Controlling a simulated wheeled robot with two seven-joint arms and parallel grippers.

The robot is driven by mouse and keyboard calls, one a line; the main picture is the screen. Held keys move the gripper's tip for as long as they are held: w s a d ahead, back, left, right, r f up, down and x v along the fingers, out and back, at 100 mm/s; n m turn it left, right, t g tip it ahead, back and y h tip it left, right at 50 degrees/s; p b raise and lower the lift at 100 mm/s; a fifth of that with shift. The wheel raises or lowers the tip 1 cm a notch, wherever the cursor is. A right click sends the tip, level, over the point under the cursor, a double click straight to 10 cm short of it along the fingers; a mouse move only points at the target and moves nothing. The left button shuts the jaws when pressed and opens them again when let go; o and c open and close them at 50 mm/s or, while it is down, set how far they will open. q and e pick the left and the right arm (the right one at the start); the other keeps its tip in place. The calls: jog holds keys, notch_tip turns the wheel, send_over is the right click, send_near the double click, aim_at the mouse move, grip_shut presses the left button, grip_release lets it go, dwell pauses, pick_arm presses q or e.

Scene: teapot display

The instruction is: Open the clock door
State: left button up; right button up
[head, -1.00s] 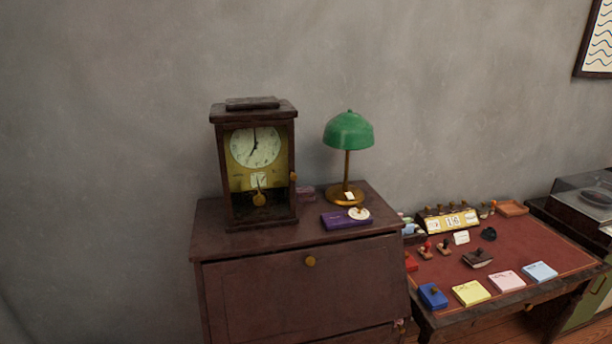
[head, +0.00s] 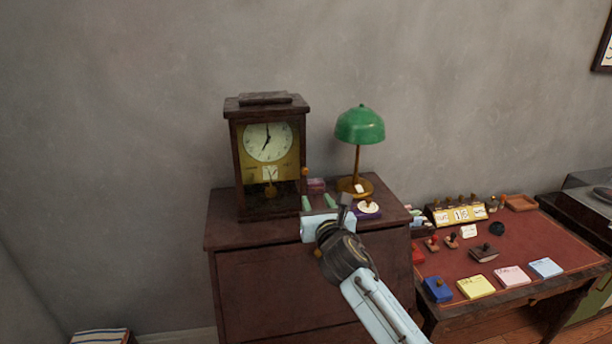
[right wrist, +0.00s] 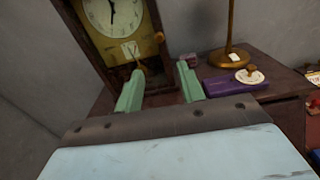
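The clock (head: 268,150) is a dark wooden case with a white dial and a brass pendulum, standing upright on the cabinet top. Its front door looks shut. A small orange-brown knob (head: 305,172) sits at the door's right edge; the knob also shows in the right wrist view (right wrist: 159,37). My right gripper (head: 318,200) is in front of the cabinet top, below and slightly right of the knob. In the right wrist view its two green fingers (right wrist: 158,84) are apart with nothing between them, pointing toward the clock's lower right. My left gripper is out of view.
A green lamp (head: 360,126) stands right of the clock. A purple box (right wrist: 236,83) with a round white item (right wrist: 249,76) lies before it. A small pink box (head: 316,185) lies beside the clock. A red-topped desk (head: 525,235) with stamps stands right. Left of the clock is bare wall.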

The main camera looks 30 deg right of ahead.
aim_at(305, 172)
jog(key=x, duration=0.4)
jog(key=r+b+x, duration=0.1)
jog(key=x, duration=0.8)
jog(key=shift+w+d+r, duration=0.1)
jog(key=shift+w+r, duration=0.05)
jog(key=shift+w, duration=0.05)
jog(key=shift+c, duration=0.2)
grip_shut()
